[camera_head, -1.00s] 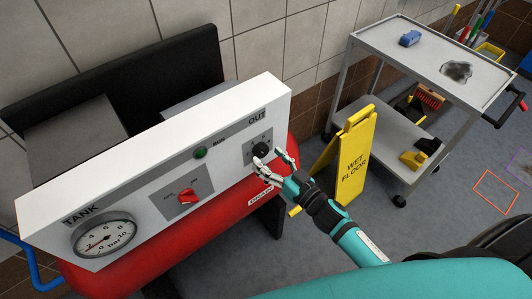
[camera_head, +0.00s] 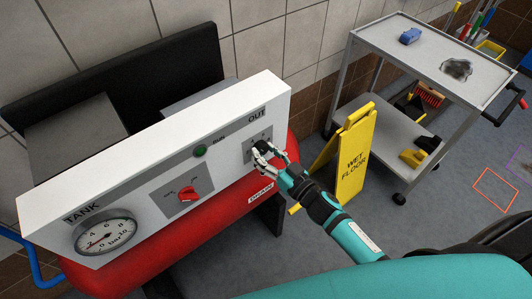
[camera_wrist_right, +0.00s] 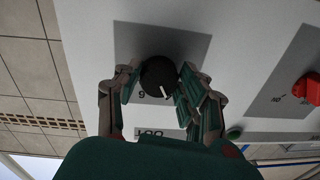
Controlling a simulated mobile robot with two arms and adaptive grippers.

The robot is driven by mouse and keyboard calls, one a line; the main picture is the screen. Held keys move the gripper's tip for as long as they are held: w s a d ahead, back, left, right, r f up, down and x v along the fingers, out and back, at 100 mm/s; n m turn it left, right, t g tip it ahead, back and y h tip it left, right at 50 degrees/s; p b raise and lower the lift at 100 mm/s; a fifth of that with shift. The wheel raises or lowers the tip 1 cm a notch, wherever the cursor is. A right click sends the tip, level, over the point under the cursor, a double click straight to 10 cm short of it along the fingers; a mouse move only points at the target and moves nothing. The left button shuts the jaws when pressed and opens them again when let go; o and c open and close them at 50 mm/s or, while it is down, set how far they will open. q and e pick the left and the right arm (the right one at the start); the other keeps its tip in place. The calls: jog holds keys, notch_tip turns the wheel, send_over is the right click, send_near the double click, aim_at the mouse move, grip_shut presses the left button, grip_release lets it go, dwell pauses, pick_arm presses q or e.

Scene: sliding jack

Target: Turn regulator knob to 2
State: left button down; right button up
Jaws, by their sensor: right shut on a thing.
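The black regulator knob (camera_head: 262,147) sits on a grey plate under the OUT label, at the right end of the white panel (camera_head: 150,172). My right gripper (camera_head: 267,153) reaches it from the lower right, its fingers shut around the knob's sides. In the right wrist view the knob (camera_wrist_right: 158,76) is between the two fingers (camera_wrist_right: 158,84). That view is upside down, and the knob's white mark points towards its bottom, slightly right. One printed digit shows beside it; the other scale marks are hidden or too small to read. My left gripper is not in view.
A red switch (camera_head: 187,193), a green lamp (camera_head: 200,151) and the TANK gauge (camera_head: 104,233) are on the same panel. A red tank (camera_head: 150,255) lies below. A yellow wet floor sign (camera_head: 353,160) and a grey cart (camera_head: 440,60) stand to the right.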

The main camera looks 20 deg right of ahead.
jog(key=shift+n, duration=0.3)
jog(key=n, duration=0.5)
jog(key=shift+d+r+p, duration=0.1)
jog(key=shift+p, duration=0.3)
jog(key=n, duration=0.6)
jog(key=shift+h, duration=0.4)
jog(key=shift+d, duration=0.1)
jog(key=o, duration=1.2)
jog(key=shift+c, duration=0.2)
jog(key=v, duration=1.2)
jog(key=shift+r, duration=0.2)
